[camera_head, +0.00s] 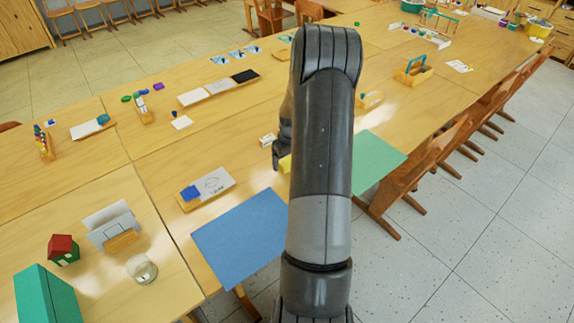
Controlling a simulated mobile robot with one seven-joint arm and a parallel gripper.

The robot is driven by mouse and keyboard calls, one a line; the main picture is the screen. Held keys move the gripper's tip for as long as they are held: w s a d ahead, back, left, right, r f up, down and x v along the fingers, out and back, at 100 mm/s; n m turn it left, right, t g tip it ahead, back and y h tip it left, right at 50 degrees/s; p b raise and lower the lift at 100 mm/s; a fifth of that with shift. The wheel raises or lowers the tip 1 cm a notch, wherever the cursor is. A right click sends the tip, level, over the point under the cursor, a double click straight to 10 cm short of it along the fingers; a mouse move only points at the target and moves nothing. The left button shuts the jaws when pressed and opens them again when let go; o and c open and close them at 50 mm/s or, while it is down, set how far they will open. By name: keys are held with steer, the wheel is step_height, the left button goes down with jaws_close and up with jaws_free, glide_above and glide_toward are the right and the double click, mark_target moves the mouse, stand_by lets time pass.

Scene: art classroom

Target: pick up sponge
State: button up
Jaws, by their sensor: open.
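My gripper (279,152) shows as a dark shape at the left edge of my arm, above the table, mostly hidden behind the arm. It is open, and I see nothing held in it. A small yellow block (285,164) that may be the sponge lies just below the gripper in the picture. My arm hides its right part. I cannot tell whether the gripper touches it. A blue piece (190,193) lies on a wooden tray with a white card further left; I cannot tell what it is.
A blue sheet (240,238) and a green sheet (378,162) lie on the long wooden table (150,220). A small box (267,140) is close to the gripper. A glass jar (142,268) and a toy house (63,250) stand at the lower left. Chairs (440,155) line the right side.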

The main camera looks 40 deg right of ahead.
steer(key=shift+w+f, duration=0.1)
steer(key=shift+f, duration=0.75)
steer(key=c, duration=1.1)
